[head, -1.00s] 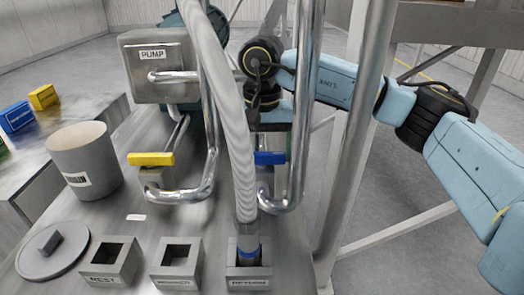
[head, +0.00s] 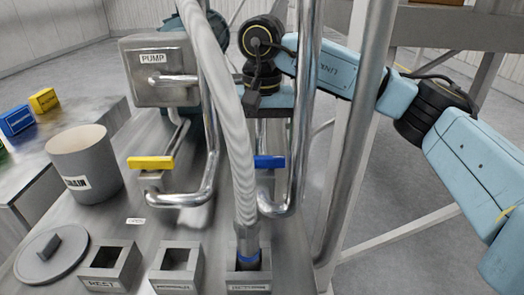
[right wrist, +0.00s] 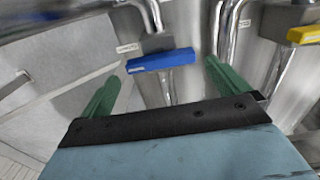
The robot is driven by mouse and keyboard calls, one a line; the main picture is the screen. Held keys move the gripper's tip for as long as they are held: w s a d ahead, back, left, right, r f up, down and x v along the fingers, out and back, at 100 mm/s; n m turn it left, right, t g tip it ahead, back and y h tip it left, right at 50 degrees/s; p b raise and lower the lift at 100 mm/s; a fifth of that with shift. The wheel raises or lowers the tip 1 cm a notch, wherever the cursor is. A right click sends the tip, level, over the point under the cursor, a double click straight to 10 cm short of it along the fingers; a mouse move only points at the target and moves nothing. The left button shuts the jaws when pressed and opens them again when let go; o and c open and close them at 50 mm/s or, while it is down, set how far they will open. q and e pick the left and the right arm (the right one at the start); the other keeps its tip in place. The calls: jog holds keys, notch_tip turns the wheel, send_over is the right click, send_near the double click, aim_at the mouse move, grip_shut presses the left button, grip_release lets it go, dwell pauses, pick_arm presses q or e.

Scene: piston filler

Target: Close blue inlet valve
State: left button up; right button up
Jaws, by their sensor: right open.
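The blue valve handle (head: 269,162) sits low on the right-hand steel pipe, lying crosswise to the pipe; the white hose covers its left end. In the right wrist view the whole blue handle (right wrist: 160,61) shows as a flat bar ahead of the fingers. My right gripper (head: 268,108) is behind the pipe and hose, above and beyond the handle; its fingertips are hidden there. In the right wrist view my right gripper (right wrist: 163,72) is open, its green fingers wide apart on either side of the handle, with nothing held. My left gripper is not in view.
A ribbed white hose (head: 229,110) and vertical steel pipes (head: 303,100) stand close to my right gripper. A yellow valve handle (head: 151,162) is to the left. The pump box (head: 160,75), grey bucket (head: 84,165) and square sockets (head: 178,268) stand on the steel table.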

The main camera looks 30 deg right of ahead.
aim_at(262, 157)
notch_tip(262, 157, up, 10)
jog(key=shift+p, duration=0.35)
